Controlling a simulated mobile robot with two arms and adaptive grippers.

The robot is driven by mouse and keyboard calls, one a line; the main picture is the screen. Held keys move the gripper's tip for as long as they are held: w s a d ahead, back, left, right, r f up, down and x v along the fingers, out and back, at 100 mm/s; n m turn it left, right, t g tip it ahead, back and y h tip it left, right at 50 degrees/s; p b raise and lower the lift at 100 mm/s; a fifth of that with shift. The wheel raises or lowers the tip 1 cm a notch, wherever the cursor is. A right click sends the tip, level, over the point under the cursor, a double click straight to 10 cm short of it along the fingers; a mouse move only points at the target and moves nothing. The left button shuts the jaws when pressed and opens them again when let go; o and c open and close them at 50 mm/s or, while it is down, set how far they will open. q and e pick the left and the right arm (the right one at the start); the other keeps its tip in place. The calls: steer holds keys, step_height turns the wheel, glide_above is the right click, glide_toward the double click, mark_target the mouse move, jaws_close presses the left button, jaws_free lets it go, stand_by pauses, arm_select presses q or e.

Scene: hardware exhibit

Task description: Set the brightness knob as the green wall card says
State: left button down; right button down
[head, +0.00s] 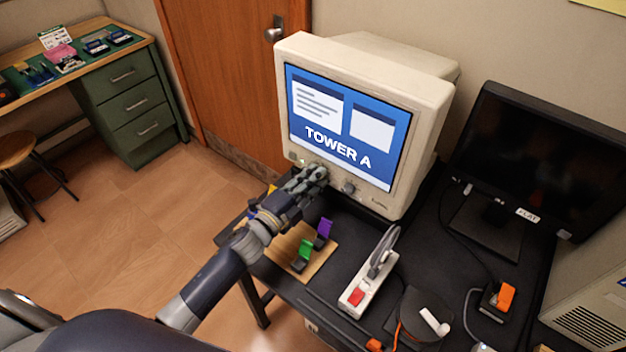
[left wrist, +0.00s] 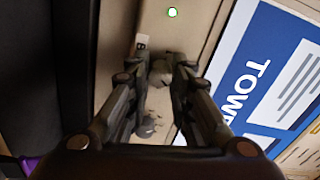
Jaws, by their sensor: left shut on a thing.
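The cream CRT monitor (head: 430,110) shows "TOWER A" on a blue screen. My left gripper (head: 316,172) is at the lower front bezel. In the left wrist view its fingers (left wrist: 163,76) are closed around a grey knob (left wrist: 160,70), beside a small white label (left wrist: 142,42) that seems to read "B". The knob's pointer is hidden by the fingers. A second knob (head: 349,188) on the bezel is free; it also shows in the left wrist view (left wrist: 147,126). No green wall card is readable; only a pale yellow sheet's edge (head: 602,5) shows. My right gripper is out of view.
Below my left arm is a wooden board (head: 278,262) with green and purple clips. A power strip (head: 368,285), a dark flat monitor (head: 545,155) and cables crowd the black desk (head: 465,300). A green light (left wrist: 172,12) glows on the bezel.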

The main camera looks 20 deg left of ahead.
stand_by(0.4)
arm_select(q)
steer(key=c, duration=1.4)
jaws_free()
steer(key=v, duration=1.2)
steer(key=shift+a, duration=0.1)
